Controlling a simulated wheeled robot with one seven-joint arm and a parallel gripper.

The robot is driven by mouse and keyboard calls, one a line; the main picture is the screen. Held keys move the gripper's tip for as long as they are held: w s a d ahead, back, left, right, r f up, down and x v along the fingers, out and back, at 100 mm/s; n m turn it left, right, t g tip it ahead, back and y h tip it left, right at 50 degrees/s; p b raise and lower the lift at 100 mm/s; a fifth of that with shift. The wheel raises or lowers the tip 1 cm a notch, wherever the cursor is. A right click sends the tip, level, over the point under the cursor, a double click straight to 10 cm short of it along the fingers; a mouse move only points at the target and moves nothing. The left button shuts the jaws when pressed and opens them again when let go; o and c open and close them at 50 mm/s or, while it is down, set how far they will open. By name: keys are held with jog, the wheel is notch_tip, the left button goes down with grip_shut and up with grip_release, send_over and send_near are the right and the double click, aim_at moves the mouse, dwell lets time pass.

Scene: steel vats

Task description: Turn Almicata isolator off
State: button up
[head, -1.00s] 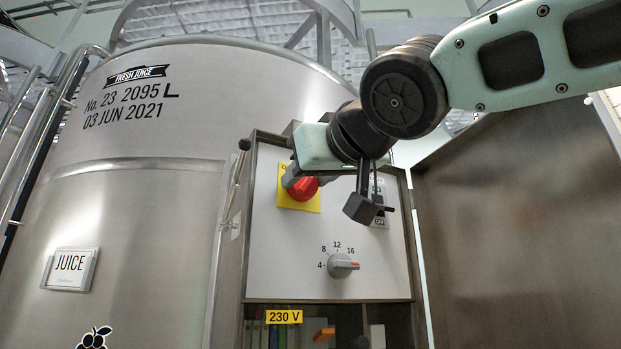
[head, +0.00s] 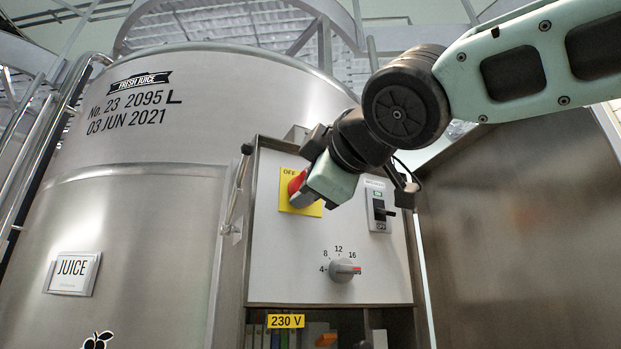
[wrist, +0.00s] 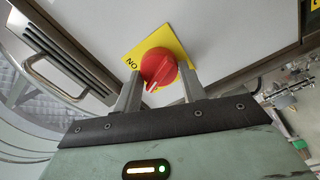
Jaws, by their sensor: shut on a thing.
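The isolator is a red rotary knob (head: 297,183) on a yellow plate (head: 308,208) at the upper left of a white panel. "OFF" shows partly at the plate's top edge. My gripper (head: 306,178) is at the knob and hides its right side. In the wrist view the red knob (wrist: 158,66) sits between the two grey fingers of my gripper (wrist: 160,88), which is shut on it. A white mark on the knob points toward the lower left there, and "ON" is readable at the plate's left corner. No name is readable at the isolator.
A breaker switch (head: 380,211) is right of the knob, and a grey dial (head: 343,269) numbered 4 to 16 is below. A steel vat (head: 150,220) stands left. A steel panel (head: 520,220) stands close on the right. A metal handle (wrist: 55,70) shows in the wrist view.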

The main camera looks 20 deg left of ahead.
jog(key=shift+f+n+p, duration=0.1)
jog(key=shift+n+p, duration=0.35)
jog(key=shift+n, duration=1.85)
jog(key=o, duration=1)
jog(key=shift+b+v, duration=4.35)
jog(key=shift+v, duration=4.4)
